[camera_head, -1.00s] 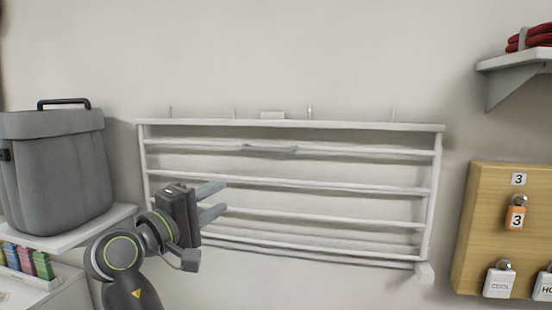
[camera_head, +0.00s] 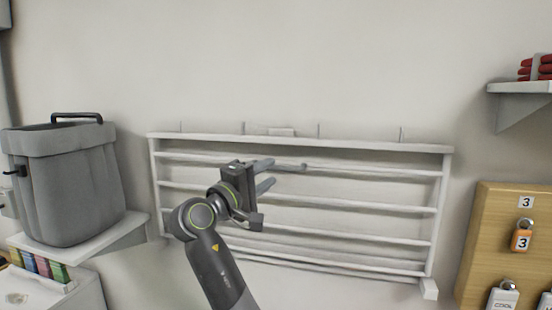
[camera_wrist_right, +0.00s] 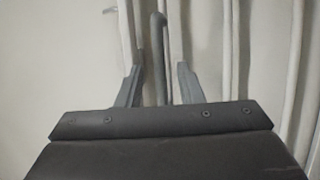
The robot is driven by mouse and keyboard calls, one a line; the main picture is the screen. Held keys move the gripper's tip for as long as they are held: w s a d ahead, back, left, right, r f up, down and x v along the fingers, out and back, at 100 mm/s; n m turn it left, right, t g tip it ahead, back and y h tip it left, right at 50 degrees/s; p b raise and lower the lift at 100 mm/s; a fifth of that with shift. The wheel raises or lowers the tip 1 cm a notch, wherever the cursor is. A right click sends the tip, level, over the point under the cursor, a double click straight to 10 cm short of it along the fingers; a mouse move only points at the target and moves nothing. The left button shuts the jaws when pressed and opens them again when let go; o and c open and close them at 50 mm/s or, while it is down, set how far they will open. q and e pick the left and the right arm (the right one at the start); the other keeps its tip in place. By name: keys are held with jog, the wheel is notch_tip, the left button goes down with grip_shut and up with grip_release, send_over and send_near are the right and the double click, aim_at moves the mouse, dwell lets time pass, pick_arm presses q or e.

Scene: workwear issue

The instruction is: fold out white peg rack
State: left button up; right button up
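The white peg rack (camera_head: 420,207) is mounted on the wall, its slatted frame lying nearly flat against it. A short grey handle (camera_head: 296,167) is on its upper rail, partly hidden behind my right gripper (camera_head: 273,172). In the right wrist view the handle (camera_wrist_right: 158,50) runs between the two fingers of my right gripper (camera_wrist_right: 158,85), with a gap on both sides. The fingers are open and not closed on it. My left gripper is not in view.
A grey bin (camera_head: 66,185) with a black handle stands on a white shelf (camera_head: 125,232) left of the rack. A wooden board (camera_head: 490,230) with padlocks hangs at right, below a shelf (camera_head: 510,88) with red items. The wall above the rack is clear.

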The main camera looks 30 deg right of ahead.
aim_at(274, 170)
jog(key=p+x, duration=0.1)
jog(key=x, duration=0.3)
jog(key=shift+c, duration=0.3)
grip_shut()
